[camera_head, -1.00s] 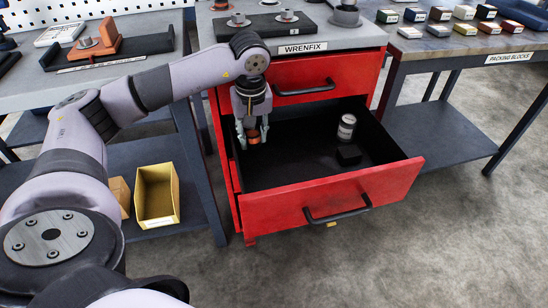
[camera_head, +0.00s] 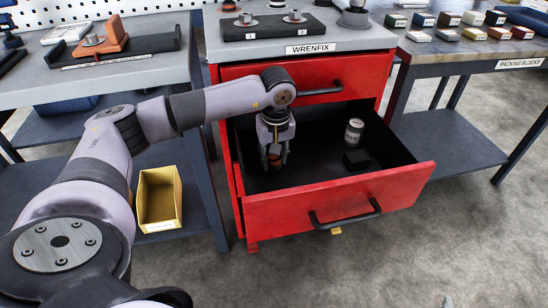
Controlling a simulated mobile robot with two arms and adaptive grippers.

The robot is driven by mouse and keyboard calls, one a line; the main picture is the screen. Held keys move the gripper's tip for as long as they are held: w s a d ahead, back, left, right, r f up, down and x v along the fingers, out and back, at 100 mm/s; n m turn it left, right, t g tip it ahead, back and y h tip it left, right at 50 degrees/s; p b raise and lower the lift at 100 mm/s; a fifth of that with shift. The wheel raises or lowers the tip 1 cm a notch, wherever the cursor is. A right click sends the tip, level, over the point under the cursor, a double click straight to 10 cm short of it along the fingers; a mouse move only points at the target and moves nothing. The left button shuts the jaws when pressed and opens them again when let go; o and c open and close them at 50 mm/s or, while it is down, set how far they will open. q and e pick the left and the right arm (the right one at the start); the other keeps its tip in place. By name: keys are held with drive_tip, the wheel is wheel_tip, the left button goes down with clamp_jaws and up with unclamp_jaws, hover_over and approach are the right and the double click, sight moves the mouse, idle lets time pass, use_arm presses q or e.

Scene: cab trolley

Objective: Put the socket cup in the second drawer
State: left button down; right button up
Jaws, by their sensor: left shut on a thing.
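My left gripper (camera_head: 275,163) points down inside the open second drawer (camera_head: 340,202), toward its left side. It is shut on the socket cup (camera_head: 275,161), a small orange-brown piece partly hidden between the fingers. I cannot tell whether the cup touches the drawer floor. The drawer is red outside with a dark inside and a black handle. It is pulled out from the red trolley, below a shut top drawer (camera_head: 306,88). My right gripper is not in view.
The trolley top holds a black tray (camera_head: 273,27) with round metal parts. A yellow bin (camera_head: 159,198) sits on the left bench's lower shelf. Several blocks lie on the right bench (camera_head: 440,49).

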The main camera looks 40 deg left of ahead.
sight(275, 157)
use_arm(q)
drive_tip(key=shift+f, duration=0.1)
drive_tip(key=c, duration=1.2)
unclamp_jaws()
drive_tip(key=shift+o, duration=0.2)
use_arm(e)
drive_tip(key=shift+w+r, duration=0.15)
use_arm(q)
drive_tip(key=r, duration=0.2)
drive_tip(key=r+p, duration=0.1)
drive_tip(key=r, duration=0.3)
drive_tip(key=shift+s+d+r+p, duration=0.15)
drive_tip(key=shift+d+r+p, duration=0.05)
drive_tip(key=shift+d+p, duration=0.15)
drive_tip(key=r, duration=0.2)
drive_tip(key=r+p, duration=0.1)
drive_tip(key=r, duration=0.2)
drive_tip(key=shift+s+d+r, duration=0.3)
drive_tip(key=shift+r, duration=0.1)
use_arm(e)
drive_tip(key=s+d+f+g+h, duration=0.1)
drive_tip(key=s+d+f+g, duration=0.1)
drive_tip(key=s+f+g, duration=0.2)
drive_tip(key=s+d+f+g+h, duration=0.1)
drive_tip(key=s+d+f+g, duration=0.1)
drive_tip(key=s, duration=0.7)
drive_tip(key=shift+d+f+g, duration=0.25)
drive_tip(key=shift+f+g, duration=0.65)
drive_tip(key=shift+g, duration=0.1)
